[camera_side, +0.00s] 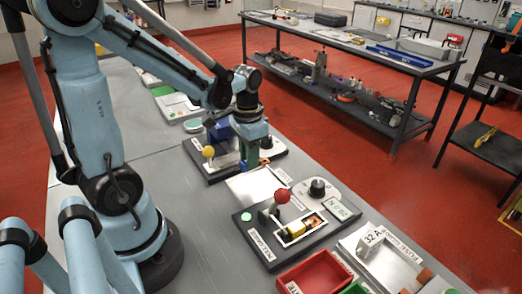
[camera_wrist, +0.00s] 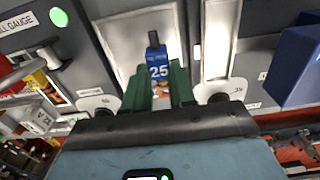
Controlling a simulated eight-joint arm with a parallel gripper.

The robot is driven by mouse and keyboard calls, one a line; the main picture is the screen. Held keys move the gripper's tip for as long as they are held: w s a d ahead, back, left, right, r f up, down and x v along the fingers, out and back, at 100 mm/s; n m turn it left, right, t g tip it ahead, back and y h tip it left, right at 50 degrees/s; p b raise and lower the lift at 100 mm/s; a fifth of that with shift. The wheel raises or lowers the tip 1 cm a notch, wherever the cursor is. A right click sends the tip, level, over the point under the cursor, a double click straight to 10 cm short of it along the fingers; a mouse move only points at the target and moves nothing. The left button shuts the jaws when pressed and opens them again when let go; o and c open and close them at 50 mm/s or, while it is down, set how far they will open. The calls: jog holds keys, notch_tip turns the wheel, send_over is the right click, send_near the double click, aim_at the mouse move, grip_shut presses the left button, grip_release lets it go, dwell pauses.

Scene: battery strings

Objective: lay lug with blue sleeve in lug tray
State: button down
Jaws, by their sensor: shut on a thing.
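My gripper (camera_wrist: 159,86) has green fingers closed on the lug with the blue sleeve (camera_wrist: 157,66). The sleeve bears the number 25 and points away from the wrist, with a copper-coloured part between the fingers. In the side view my gripper (camera_side: 251,157) points down, close behind a shallow silver tray (camera_side: 250,188). In the wrist view the silver tray (camera_wrist: 118,38) lies beyond and below the lug. The lug appears above it, apart from its floor. I cannot read a label that names it the lug tray.
A gauge station (camera_side: 268,243) with a red-knobbed lever stands in front of the silver tray. A yellow-knobbed station (camera_side: 208,153) is behind. A red bin (camera_side: 315,275) stands at the front edge.

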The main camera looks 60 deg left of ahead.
jog(key=shift+f, duration=2.05)
jog(key=shift+f, duration=0.2)
jog(key=c, duration=0.8)
grip_release()
jog(key=shift+c, duration=0.2)
jog(key=shift+r, duration=0.1)
jog(key=shift+r, duration=5.95)
